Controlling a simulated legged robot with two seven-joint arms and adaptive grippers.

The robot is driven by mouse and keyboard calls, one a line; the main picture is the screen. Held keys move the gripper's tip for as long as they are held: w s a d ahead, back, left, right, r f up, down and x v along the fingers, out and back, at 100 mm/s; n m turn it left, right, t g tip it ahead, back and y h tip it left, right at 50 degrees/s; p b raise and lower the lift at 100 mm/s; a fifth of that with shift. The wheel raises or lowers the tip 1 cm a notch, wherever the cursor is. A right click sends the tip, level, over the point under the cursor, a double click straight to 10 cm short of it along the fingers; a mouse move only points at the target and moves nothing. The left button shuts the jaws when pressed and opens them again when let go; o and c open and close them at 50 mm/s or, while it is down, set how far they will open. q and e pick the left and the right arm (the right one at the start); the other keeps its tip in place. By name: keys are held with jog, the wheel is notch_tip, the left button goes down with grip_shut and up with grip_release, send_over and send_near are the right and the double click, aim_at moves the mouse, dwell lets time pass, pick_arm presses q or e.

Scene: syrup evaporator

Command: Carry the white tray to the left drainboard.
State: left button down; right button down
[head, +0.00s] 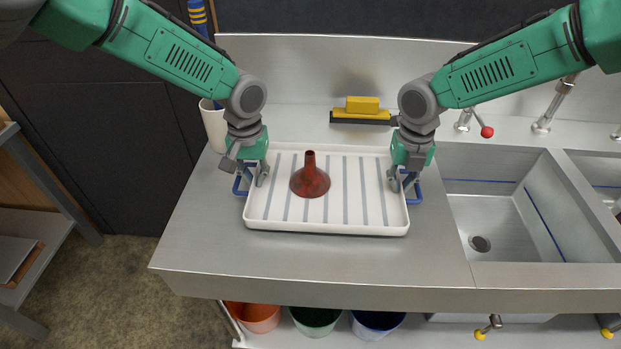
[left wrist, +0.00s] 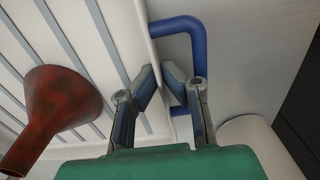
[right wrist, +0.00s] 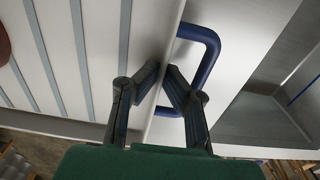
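The white tray (head: 326,226), with grey stripes, is level at or just above the steel counter left of the sink; I cannot tell whether it touches. A dark red funnel (head: 310,181) stands wide end down in it and also shows in the left wrist view (left wrist: 58,105). My left gripper (head: 252,180) is closed on the tray's left end wall, beside the blue left handle (left wrist: 186,28). My right gripper (head: 402,181) is closed on the right end wall, beside the blue right handle (right wrist: 207,45). In both wrist views the fingertips straddle the rim.
The sink basin (head: 503,217) lies right of the tray. A yellow squeegee (head: 362,109) is behind the tray against the backsplash. A white container (head: 214,127) stands at the back left. Bare counter (head: 300,262) lies in front. Several buckets sit below.

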pick_arm(q)
jog(key=shift+f+b, duration=0.5)
jog(key=shift+f, duration=0.1)
pick_arm(e)
jog(key=shift+f, duration=0.6)
pick_arm(q)
jog(key=c, duration=2.1)
grip_release()
jog(key=shift+f, duration=0.2)
jog(key=shift+c, duration=0.2)
pick_arm(e)
jog(key=c, duration=2.2)
grip_release()
jog(key=shift+f, duration=0.2)
pick_arm(q)
jog(key=o, duration=0.4)
jog(key=shift+r, duration=0.15)
pick_arm(e)
jog(key=o, duration=0.5)
jog(key=shift+r, duration=0.15)
pick_arm(q)
notch_tip(320, 180, up, 12)
jog(key=shift+f, duration=0.25)
jog(key=shift+r, duration=0.15)
pick_arm(e)
jog(key=shift+r, duration=0.1)
notch_tip(320, 180, up, 12)
jog(key=shift+f, duration=0.15)
